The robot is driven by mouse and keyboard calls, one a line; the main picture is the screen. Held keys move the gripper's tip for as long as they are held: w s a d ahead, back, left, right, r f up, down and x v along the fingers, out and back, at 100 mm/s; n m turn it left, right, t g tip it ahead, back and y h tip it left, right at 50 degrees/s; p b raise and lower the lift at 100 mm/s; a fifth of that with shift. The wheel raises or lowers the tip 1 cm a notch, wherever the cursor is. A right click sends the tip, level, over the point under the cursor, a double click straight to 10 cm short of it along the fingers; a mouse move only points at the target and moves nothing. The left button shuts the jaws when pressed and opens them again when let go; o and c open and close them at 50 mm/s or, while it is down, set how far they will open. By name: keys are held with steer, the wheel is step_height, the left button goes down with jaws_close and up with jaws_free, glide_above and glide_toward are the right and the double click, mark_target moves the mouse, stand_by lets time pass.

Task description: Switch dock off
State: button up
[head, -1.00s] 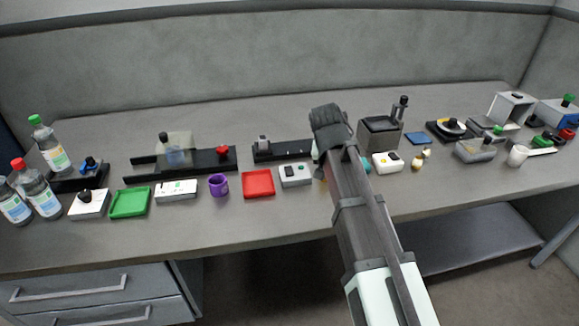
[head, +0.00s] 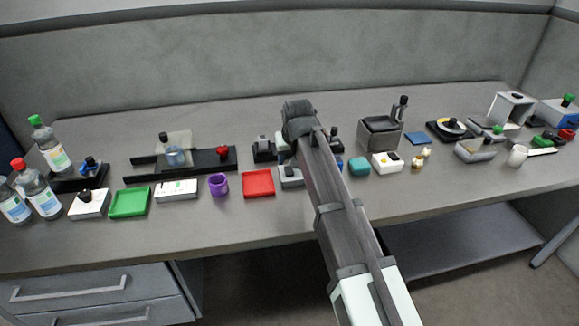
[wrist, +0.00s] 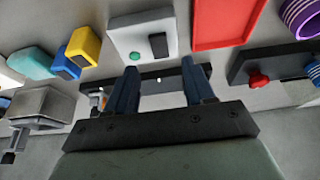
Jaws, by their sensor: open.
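A small white box (head: 290,181) with a dark rocker switch and a green round lamp or button stands near the front of the table, partly hidden by my arm in the head view. The wrist view shows the whole box (wrist: 142,37) top. I see no label naming it as the dock. Behind it lies a black rail (head: 264,155), also in the wrist view (wrist: 175,72) at the fingertips. My gripper (wrist: 158,70) is open, nothing between its fingers, above the rail and just behind the box. In the head view its fingers are hidden by the wrist.
A red tray (head: 258,184) and a purple cup (head: 218,184) are left of the box. A blue block (wrist: 66,65), a yellow block (wrist: 84,46) and a teal block (head: 359,166) lie on its other side. A grey bin (head: 380,137) stands farther right.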

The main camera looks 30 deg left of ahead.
mark_target(289, 170)
steer(key=shift+x, duration=3.05)
steer(key=shift+c, duration=0.5)
